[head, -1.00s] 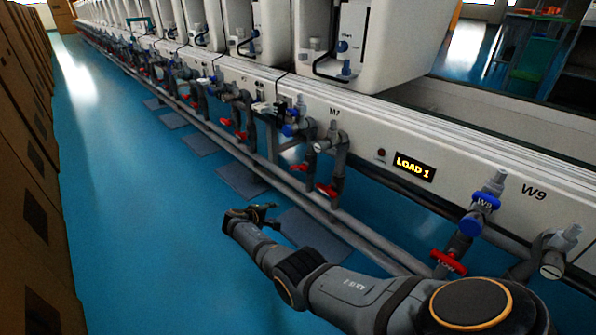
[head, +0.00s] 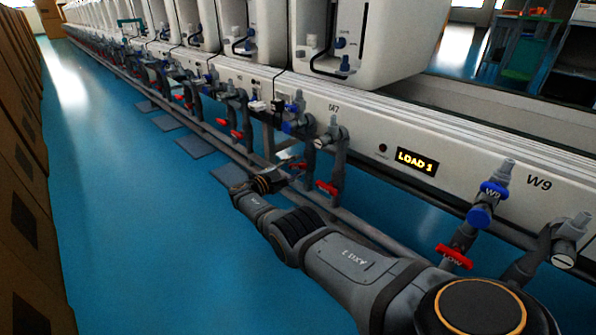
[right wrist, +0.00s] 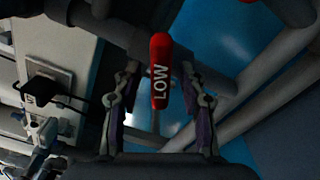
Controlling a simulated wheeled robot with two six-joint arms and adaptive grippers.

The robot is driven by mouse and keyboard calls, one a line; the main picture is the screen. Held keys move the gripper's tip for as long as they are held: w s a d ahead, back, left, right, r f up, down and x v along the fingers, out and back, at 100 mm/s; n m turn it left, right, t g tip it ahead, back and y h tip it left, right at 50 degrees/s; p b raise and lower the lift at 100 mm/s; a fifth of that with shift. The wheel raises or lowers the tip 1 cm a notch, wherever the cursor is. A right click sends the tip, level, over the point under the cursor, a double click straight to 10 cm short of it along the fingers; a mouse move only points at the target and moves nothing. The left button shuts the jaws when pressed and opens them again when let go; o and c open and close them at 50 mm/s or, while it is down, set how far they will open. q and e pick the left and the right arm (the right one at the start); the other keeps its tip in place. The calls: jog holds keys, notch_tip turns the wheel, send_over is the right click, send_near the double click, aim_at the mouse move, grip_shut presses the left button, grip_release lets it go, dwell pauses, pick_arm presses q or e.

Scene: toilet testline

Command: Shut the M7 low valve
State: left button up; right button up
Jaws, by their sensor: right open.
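A red lever marked LOW (right wrist: 160,72) is in the middle of the right wrist view, its long side running up and down the picture. My right gripper (right wrist: 160,90) is open, with one finger on each side of the lever and a visible gap to each. In the head view the right gripper (head: 280,176) is low beside the pipes under the M7 label, by a red lever (head: 299,165) below a blue valve (head: 291,127). The gripper partly overlaps that area, so contact cannot be told. My left gripper is not in view.
Another red lever (head: 327,188) sits on the pipe just to the right. The W9 blue valve (head: 493,190) and its red LOW lever (head: 454,256) are farther right. Grey pipes (head: 375,232) run along the floor. The blue floor (head: 130,230) at left is clear; brown cabinets (head: 25,190) stand beyond.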

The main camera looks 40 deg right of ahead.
jog(key=shift+w+d, duration=0.1)
jog(key=shift+d, duration=0.5)
jog(key=shift+c, duration=0.3)
grip_shut()
jog(key=m+b, duration=0.2)
jog(key=shift+f+m, duration=0.25)
jog(key=shift+m, duration=0.15)
jog(key=shift+r+m, duration=0.2)
jog(key=shift+m, duration=0.6)
jog(key=shift+r+m, duration=0.1)
jog(key=shift+m, duration=0.4)
jog(key=shift+o, duration=0.3)
grip_release()
